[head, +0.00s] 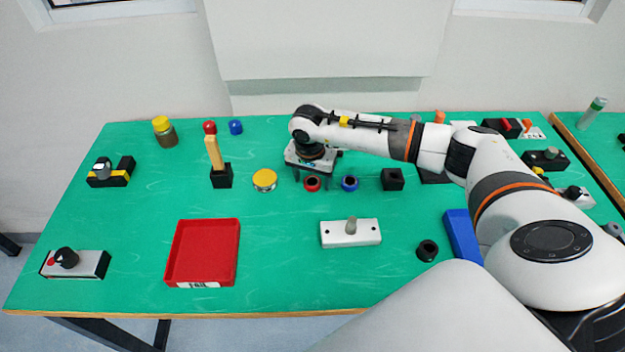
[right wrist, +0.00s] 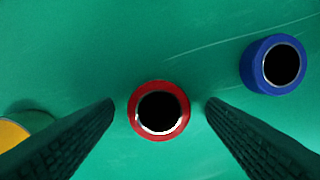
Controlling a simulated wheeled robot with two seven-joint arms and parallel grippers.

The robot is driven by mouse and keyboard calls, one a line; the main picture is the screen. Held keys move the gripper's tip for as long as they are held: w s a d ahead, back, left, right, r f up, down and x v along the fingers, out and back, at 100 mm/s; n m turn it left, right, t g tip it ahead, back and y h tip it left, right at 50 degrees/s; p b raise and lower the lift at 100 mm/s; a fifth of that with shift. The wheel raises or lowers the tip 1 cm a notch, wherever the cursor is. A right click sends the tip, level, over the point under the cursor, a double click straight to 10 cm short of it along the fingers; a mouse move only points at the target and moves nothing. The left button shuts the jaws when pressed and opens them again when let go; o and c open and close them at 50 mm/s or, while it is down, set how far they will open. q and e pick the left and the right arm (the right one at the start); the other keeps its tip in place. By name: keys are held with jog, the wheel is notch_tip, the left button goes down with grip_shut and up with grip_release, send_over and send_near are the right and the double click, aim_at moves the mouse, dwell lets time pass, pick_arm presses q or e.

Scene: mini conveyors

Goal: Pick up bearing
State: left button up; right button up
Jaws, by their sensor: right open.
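A red ring-shaped piece (head: 312,185), likely a bearing, lies on the green table under my right gripper (head: 311,174). In the right wrist view the red ring (right wrist: 133,110) has a dark bore with a shiny inner rim. It sits between the two open fingertips (right wrist: 160,105), with a gap on each side. A similar blue ring (head: 349,184) lies just to the right; it also shows in the right wrist view (right wrist: 248,72), outside the fingers. A black ring (head: 427,250) lies farther right and nearer. My left gripper is not in view.
A yellow-topped round piece (head: 265,180) stands left of the gripper, and a black block (head: 392,179) right of the blue ring. A red tray (head: 172,256) lies front left. A grey plate with a peg (head: 340,238) lies front centre. A blue bin (head: 459,238) is beside my arm.

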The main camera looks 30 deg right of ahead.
jog(key=shift+f, duration=0.1)
jog(key=shift+c, duration=0.6)
jog(key=c, duration=0.9)
jog(key=shift+c, duration=0.3)
